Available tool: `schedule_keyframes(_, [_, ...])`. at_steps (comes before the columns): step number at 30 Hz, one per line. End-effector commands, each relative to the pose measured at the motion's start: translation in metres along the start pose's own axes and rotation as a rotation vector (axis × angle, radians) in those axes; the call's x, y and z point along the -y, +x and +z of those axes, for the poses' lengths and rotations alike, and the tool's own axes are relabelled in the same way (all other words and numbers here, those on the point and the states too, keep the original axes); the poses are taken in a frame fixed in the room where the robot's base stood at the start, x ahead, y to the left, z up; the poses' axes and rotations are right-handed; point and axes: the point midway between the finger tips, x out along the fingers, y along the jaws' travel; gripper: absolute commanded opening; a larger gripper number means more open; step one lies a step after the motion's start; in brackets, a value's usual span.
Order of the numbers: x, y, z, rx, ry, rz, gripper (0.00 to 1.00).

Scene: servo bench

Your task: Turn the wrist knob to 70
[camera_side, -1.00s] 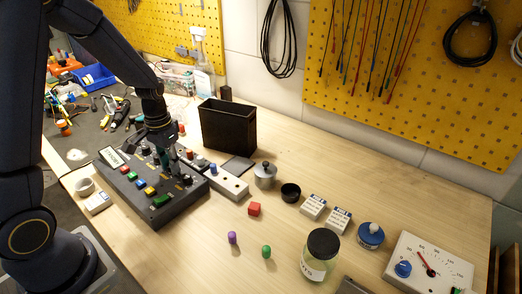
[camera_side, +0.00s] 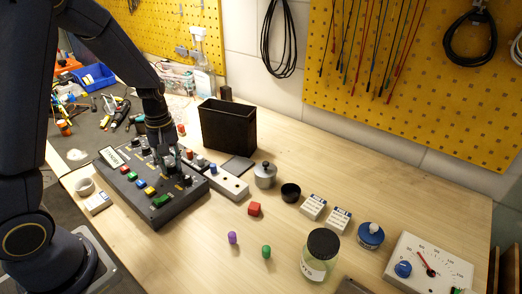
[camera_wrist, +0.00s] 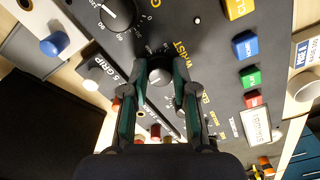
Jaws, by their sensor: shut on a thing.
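The dark control panel (camera_side: 158,215) lies on the bench at the left of the side view, with rows of knobs and coloured buttons. In the wrist view, the wrist knob (camera_wrist: 159,74) is a round knob with a grey top beside the yellow WRIST label (camera_wrist: 181,52). My gripper (camera_wrist: 160,78) has its two green-lined fingers closed on opposite sides of this knob. In the side view my gripper (camera_side: 168,163) points down at the panel and hides the knob. The knob's pointer and scale reading cannot be made out.
Another dial knob (camera_wrist: 118,12) with a printed scale is close to the held one. A white strip with a blue knob (camera_side: 228,182) and a black bin (camera_side: 228,130) stand right of the panel. The bench front holds small pegs and a jar (camera_side: 320,258).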

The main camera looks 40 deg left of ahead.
Motion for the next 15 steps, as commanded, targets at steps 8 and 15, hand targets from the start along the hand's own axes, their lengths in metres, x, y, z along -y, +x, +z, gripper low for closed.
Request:
schedule_keyframes(8, [-0.0012, -0.0006, -0.0002, -0.001, -0.221, 0.002, 0.00])
schedule_keyframes(15, [-0.0014, -0.0006, -0.0004, -0.001, -0.347, 0.002, 0.00])
